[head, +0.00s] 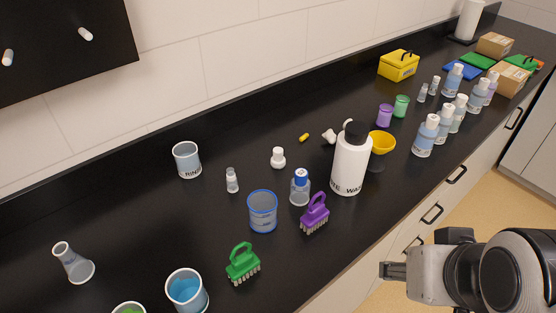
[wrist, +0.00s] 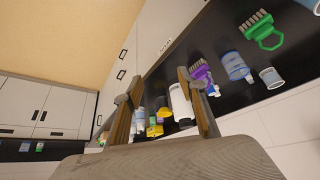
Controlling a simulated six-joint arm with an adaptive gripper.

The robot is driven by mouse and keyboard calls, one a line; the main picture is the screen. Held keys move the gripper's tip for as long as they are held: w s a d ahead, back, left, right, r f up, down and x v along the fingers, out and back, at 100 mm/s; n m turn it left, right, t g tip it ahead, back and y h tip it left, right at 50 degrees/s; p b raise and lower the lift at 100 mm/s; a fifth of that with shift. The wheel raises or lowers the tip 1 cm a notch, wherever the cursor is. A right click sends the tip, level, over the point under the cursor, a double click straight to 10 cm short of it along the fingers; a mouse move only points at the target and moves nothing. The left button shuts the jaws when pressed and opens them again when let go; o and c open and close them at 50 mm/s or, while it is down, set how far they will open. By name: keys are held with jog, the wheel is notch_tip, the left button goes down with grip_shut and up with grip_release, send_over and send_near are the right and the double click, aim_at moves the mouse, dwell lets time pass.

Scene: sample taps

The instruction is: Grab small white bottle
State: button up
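A small white bottle (head: 278,157) stands upright on the black counter (head: 140,220), behind the blue-rimmed beaker. I cannot pick it out for sure in the wrist view. A second small white item (head: 329,136) lies tilted near the large white wash bottle (head: 350,163). My gripper (head: 386,270) is at the lower right, in front of the counter edge and well apart from the small white bottle. In the wrist view my gripper (wrist: 160,90) has its two fingers spread, with nothing held between them.
A blue-rimmed beaker (head: 262,212), a blue-capped bottle (head: 300,187), a purple brush (head: 315,214) and a green brush (head: 243,263) stand toward the counter's front. A small vial (head: 232,180) stands left of the small white bottle. Several labelled bottles (head: 426,136) line the right side.

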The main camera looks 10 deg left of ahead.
jog(key=w+a+r+t+y, duration=0.2)
jog(key=w+a+t, duration=0.1)
jog(key=w+a, duration=0.9)
jog(key=w+a+r+t+y, duration=0.2)
jog(key=w+a, duration=0.6)
jog(key=w, duration=0.8)
jog(key=w+a+f+m+t+h, duration=0.25)
jog(key=w+a+f+h, duration=0.35)
jog(key=w+f, duration=0.4)
jog(key=h, duration=0.1)
send_near(277, 149)
jog(key=shift+w+a+m, duration=0.1)
jog(key=shift+w+m, duration=0.25)
jog(key=shift+w, duration=0.8)
jog(key=shift+s+f+h, duration=0.2)
jog(key=shift+f+h, duration=0.2)
jog(key=shift+f, duration=0.05)
jog(key=shift+w, duration=0.1)
jog(key=shift+x, duration=1.25)
